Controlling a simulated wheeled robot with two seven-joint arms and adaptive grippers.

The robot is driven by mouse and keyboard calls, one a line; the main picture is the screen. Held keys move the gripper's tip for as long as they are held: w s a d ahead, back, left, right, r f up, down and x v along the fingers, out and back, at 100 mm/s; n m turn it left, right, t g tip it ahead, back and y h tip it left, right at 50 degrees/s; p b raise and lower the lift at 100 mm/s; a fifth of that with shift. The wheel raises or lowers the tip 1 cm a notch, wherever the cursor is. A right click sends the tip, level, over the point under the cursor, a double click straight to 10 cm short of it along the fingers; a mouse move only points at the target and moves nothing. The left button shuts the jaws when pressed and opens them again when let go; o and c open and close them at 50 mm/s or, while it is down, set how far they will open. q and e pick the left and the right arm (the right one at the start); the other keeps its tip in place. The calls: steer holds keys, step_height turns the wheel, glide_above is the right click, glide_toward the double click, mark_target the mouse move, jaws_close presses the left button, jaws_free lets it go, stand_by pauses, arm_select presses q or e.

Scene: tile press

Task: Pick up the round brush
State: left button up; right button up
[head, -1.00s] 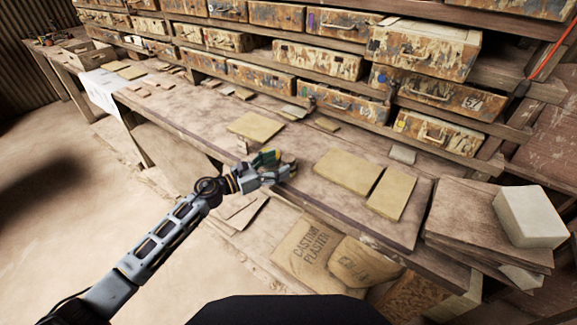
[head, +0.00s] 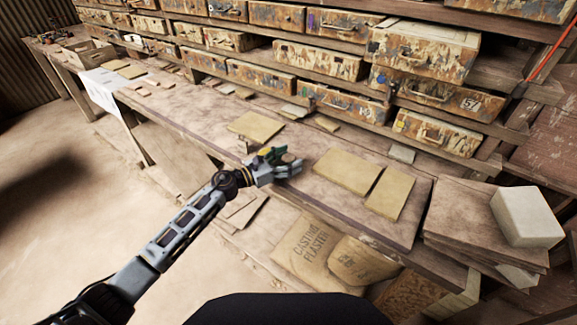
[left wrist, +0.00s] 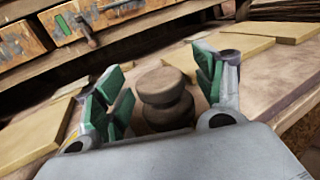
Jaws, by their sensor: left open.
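The round brush (left wrist: 165,97) shows in the left wrist view as a brown, knob-topped round thing standing on the bench. In the head view the brush (head: 288,157) is small and partly hidden by my gripper. My left gripper (left wrist: 160,95) is open, with its green-padded fingers on either side of the brush. A gap shows between the pads and the brush on at least the left side. In the head view my left gripper (head: 282,163) is at the front edge of the bench. My right gripper is not in view.
The long wooden bench (head: 200,115) carries flat tan tiles (head: 345,171) to the right of the gripper and another tile (head: 256,126) behind it. Rusty drawers (head: 345,103) line the back. A white block (head: 527,216) sits on stacked boards at the right. Plaster sacks (head: 305,255) lie below.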

mark_target(289, 157)
arm_select(q)
steer(key=c, duration=1.1)
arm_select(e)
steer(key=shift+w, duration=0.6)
arm_select(q)
steer(key=shift+r, duration=0.15)
steer(key=shift+r, duration=0.45)
step_height(289, 157, up, 8)
steer(key=shift+f+p, duration=0.2)
steer(key=shift+p, duration=0.45)
steer(key=shift+r, duration=0.65)
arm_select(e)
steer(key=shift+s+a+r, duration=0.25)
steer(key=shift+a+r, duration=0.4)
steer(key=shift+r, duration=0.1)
